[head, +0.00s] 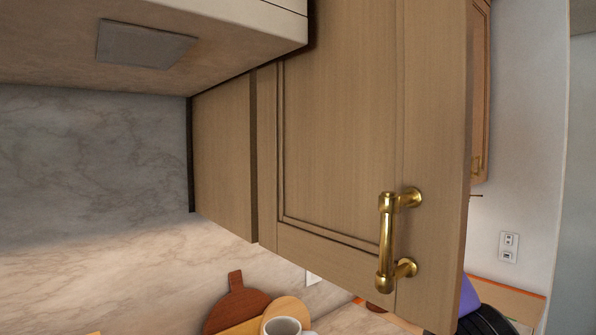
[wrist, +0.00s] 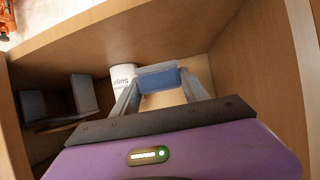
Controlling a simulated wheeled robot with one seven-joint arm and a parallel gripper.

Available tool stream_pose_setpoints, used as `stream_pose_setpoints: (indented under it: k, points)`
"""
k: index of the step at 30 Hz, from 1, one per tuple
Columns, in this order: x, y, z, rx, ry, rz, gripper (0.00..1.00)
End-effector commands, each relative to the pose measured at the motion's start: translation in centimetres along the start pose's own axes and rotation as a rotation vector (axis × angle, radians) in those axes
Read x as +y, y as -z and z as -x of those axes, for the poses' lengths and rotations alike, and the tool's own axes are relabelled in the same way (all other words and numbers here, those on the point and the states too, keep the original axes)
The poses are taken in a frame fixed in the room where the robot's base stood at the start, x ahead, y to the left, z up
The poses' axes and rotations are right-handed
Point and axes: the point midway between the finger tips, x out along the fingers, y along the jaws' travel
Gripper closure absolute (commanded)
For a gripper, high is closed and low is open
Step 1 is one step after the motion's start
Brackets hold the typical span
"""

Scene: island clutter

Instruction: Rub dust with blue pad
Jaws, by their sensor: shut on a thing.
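My gripper (wrist: 163,88) shows in the wrist view with its two grey fingers closed on a blue pad (wrist: 159,78). The pad is a small rectangle with a paler upper edge, held between the fingertips inside a wooden cabinet (wrist: 215,30). I cannot tell whether the pad touches a cabinet surface. No dust can be made out in either view. In the head view, only a purple and black part of my arm shows at the lower right; the fingers and the pad are hidden.
A white canister with dark lettering (wrist: 122,76) stands just left of the pad. Grey objects (wrist: 85,93) are at the cabinet's left. In the head view, a wooden cabinet door (head: 340,130) with a brass handle (head: 387,240) fills the middle. A mug (head: 282,326) and boards (head: 237,304) are below.

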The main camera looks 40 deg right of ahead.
Motion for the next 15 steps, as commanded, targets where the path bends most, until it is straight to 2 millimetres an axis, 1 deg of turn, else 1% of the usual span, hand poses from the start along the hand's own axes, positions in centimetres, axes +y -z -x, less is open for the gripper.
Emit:
stream_pose_setpoints:
  k: [3, 9, 15]
  points:
    - [-0.4, 1.1, 0.5, 0.001, 0.001, 0.002, 0.97]
    - [-0.7, 2.5, 1.2, 0.002, 0.001, 0.002, 0.97]
    - [-0.7, 2.8, 1.3, 0.0, 0.001, 0.001, 0.97]
